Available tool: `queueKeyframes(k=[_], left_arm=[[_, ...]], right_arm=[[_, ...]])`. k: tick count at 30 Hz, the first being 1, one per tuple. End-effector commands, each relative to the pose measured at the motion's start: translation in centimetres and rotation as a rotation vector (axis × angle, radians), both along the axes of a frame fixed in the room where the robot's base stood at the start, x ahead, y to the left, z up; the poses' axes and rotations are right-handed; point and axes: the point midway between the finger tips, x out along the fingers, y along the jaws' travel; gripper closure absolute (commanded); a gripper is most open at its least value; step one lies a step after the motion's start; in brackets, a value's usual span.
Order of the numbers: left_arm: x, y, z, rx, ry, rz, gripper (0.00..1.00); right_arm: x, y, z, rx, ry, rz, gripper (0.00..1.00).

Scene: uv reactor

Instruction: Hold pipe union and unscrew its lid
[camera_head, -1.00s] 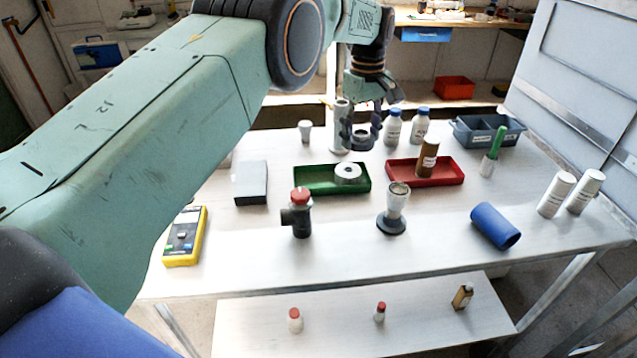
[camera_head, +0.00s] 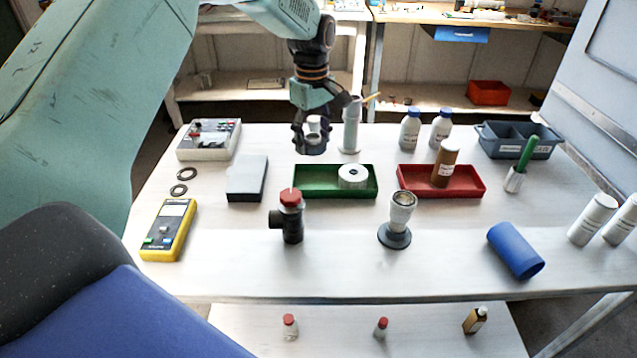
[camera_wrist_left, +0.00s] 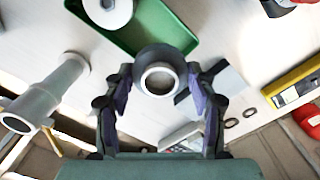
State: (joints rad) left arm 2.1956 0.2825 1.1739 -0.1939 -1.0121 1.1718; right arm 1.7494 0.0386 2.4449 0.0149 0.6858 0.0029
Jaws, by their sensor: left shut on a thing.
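The pipe union, as it appears, is a short dark ringed piece (camera_head: 313,146) with a paler round opening on top. My left gripper (camera_head: 312,138) is shut on it and holds it behind the green tray (camera_head: 372,192). In the left wrist view, the union (camera_wrist_left: 148,56) is a dark collar around a pale tube, between the fingertips of my left gripper (camera_wrist_left: 160,88). I cannot tell its lid apart from its body. Its underside is hidden in the wrist view. My right gripper is not in view.
A tall grey pipe (camera_head: 352,122) stands close right of the gripper. A black tee with a red cap (camera_head: 291,215) and a grey pipe with dark base (camera_head: 398,222) stand nearer.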

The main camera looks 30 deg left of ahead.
Motion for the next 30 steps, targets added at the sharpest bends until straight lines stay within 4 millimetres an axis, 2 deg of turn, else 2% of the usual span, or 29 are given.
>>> queueKeyframes(k=[4, 12, 19, 25, 30], left_arm=[[-0.5, 0.3, -1.1, -0.001, 0.001, 0.006, 0.81], [-0.7, 0.4, -5.7, 0.001, 0.002, 0.006, 0.81], [-0.5, 0.4, -7.3, 0.001, 0.001, 0.005, 0.81], [-0.3, 0.3, -10.0, 0.0, 0.001, 0.006, 0.81], [-0.2, 0.3, -10.2, 0.001, -0.001, 0.006, 0.81]], right_arm=[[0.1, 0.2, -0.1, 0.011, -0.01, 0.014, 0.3], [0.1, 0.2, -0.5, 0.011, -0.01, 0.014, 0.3], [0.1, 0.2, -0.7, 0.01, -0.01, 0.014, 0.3], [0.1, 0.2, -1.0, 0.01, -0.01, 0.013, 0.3], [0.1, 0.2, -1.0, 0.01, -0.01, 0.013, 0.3]])
